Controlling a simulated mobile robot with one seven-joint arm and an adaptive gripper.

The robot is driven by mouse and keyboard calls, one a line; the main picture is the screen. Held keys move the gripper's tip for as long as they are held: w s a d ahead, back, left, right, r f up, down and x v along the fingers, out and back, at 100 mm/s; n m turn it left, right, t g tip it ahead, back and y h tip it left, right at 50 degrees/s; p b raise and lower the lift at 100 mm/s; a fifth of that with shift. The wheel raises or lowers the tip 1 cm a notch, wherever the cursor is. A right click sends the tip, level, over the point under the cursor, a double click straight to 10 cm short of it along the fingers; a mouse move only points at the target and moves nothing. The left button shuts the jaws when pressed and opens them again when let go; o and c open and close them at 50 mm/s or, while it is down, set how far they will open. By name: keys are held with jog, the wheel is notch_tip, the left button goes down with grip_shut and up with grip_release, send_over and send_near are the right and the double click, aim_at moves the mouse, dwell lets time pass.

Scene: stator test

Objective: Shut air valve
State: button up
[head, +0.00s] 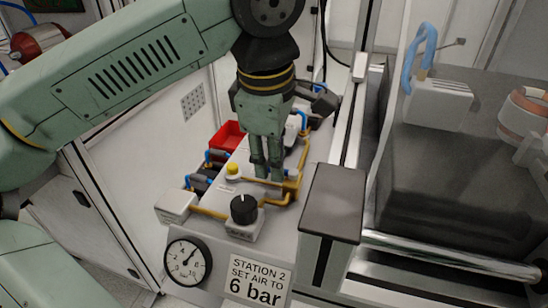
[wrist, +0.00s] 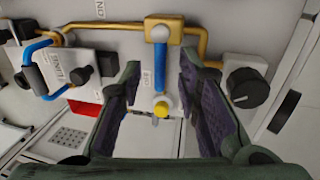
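My gripper (head: 268,176) points down over the piped panel in the head view. In the wrist view my gripper (wrist: 159,70) is open, one finger on each side of a blue lever (wrist: 160,54). I see no clear contact between fingers and lever. In the head view my gripper hides this lever. A yellow button (wrist: 160,106) shows just beyond the lever's end, and also in the head view (head: 233,168).
A red bin (head: 228,135) is behind. A grey-topped post (head: 333,204) stands close right.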

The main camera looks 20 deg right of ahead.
notch_tip(320, 180, up, 11)
jog(key=s+a, duration=0.1)
jog(key=shift+s+f, duration=0.2)
jog(key=shift+s, duration=0.2)
jog(key=shift+s+a, duration=0.1)
jog(key=shift+a, duration=0.05)
